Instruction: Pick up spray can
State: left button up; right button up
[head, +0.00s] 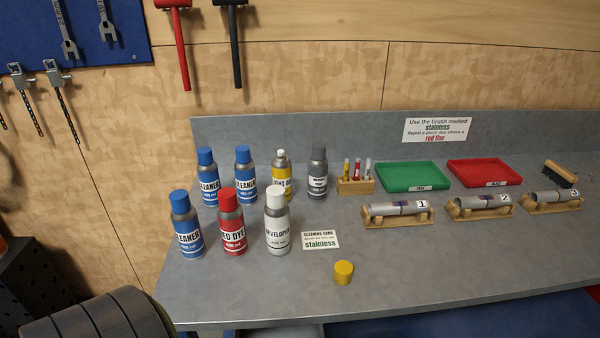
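Several spray cans stand upright on the left of the grey bench. In front are a blue-capped cleaner can (187,226), a red dye can (232,224) and a white developer can (277,224). Behind stand two more blue-capped cleaner cans, left (208,178) and right (246,177), a yellow-labelled can (281,178) with its pale nozzle bare, and a grey-capped can (318,176). The front cans partly cover some rear ones. A loose yellow cap (343,273) sits near the front edge. Neither of my grippers is in view.
A cleaning card (320,240) lies right of the developer can. Behind are a wooden marker holder (355,186), a green tray (412,177) and a red tray (485,173). Numbered tubes on wooden cradles (398,213) stand at right. The bench's front right is clear.

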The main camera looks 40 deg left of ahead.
aim_at(281, 166)
jog(key=j+u, duration=0.1)
jog(key=u, duration=1.4)
